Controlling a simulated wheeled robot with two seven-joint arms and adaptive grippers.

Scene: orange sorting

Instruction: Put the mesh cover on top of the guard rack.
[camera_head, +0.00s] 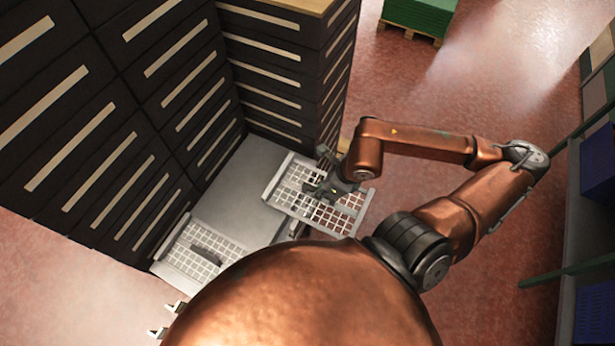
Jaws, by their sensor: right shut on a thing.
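A white grid panel (297,203), which looks like the mesh cover, is at my right gripper (322,190). The gripper is shut on it, near the panel's middle; the exact contact is small and partly hidden by the dark fingers. A second white grid piece (190,263) with a dark bar across it lies lower left, at the near end of a grey surface. I cannot tell for sure whether it is part of the guard rack. My copper body hides what lies below. My left gripper is not in view.
Dark drawer cabinets (110,110) with pale handles line the left and back of the grey surface (240,190). A green stack on a pallet (418,16) stands at the back. Shelving with blue bins (597,160) is at the far right. Red floor between is clear.

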